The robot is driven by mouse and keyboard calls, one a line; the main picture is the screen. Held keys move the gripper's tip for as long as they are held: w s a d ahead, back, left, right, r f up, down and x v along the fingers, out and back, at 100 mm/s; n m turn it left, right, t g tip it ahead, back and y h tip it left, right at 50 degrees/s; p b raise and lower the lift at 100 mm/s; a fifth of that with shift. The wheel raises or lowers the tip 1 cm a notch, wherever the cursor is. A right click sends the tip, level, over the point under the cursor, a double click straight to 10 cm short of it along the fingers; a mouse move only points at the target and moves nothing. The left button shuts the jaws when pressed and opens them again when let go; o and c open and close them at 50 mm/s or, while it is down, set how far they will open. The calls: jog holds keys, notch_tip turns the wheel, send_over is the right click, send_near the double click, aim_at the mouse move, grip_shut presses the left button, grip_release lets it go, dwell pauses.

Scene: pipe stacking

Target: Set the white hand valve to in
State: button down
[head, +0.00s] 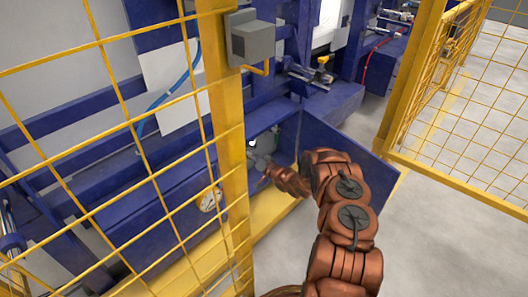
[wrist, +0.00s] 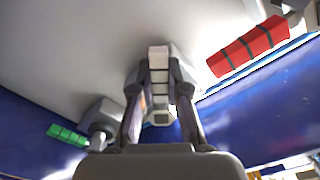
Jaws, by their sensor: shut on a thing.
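The white hand valve (wrist: 158,57) is in the middle of the wrist view, a ribbed white handle on a grey body. My gripper (wrist: 158,84) has one finger on each side of this handle and is shut on it. In the head view my gripper (head: 259,161) reaches into the open blue cabinet. The valve's setting cannot be read in these frames. Part of the valve is hidden behind the fingers.
A red-handled valve (wrist: 247,47) is to the right and a green-handled valve (wrist: 67,135) to the lower left. The blue cabinet door (head: 345,150) stands open beside my arm. A yellow fence post (head: 229,130) stands left of my arm.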

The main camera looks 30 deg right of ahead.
jog(key=shift+s+f, duration=0.1)
jog(key=shift+a, duration=0.1)
dwell(0.3)
jog(key=c, duration=1.1)
grip_release()
jog(key=shift+c, duration=0.2)
jog(key=shift+s, duration=0.1)
jog(key=v, duration=1.1)
jog(key=shift+s, duration=0.35)
jog(key=shift+d, duration=0.25)
